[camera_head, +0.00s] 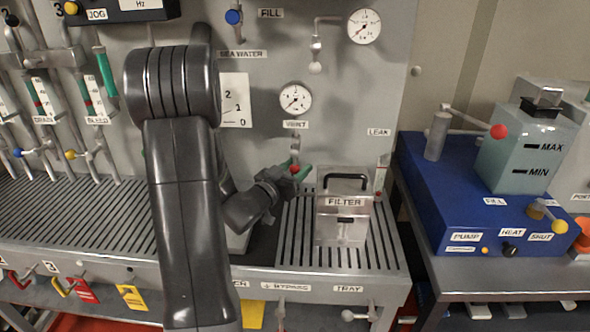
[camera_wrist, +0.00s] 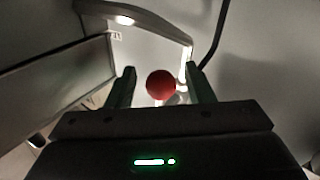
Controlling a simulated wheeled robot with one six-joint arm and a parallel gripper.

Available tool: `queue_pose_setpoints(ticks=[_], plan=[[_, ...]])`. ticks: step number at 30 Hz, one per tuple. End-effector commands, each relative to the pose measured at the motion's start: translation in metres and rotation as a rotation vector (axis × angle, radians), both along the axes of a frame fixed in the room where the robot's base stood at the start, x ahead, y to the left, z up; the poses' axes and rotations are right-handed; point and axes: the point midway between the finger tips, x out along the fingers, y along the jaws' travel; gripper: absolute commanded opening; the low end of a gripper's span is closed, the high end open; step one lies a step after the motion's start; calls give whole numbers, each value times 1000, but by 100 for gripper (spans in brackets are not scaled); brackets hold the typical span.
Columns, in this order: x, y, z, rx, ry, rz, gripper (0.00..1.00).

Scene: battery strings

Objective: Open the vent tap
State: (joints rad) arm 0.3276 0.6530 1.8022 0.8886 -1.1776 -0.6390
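The vent tap's red ball knob (camera_head: 294,169) is below the VENT label (camera_head: 295,124) and a round gauge on the grey panel. My gripper (camera_head: 301,172) is at the knob, its green fingers beside it. In the wrist view the red knob (camera_wrist: 161,84) lies between the two spread fingers, with a gap on each side. My gripper is open and I see no finger touching the knob. Part of the tap's handle behind the knob is hidden.
The FILTER box (camera_head: 343,210) stands on the slatted tray just right of my gripper. A LEAK label (camera_head: 378,132) with a thin tube is further right. A blue pump unit (camera_head: 440,195) stands on the right bench. Green-handled levers are on the left.

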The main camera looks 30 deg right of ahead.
Motion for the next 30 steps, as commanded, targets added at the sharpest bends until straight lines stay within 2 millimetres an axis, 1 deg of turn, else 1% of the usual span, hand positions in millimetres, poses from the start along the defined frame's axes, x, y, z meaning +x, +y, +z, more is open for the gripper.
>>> queue_pose_setpoints(ticks=[5,8,11,18,21,25,30], plan=[[0,1,0,0,0,1,48],[-3,8,-1,1,-1,2,48],[-9,22,-3,0,0,4,48],[-32,71,-7,1,0,6,48],[-40,89,-8,1,0,6,48],[-49,107,-10,1,0,4,48],[-56,121,-10,1,-1,2,48]])
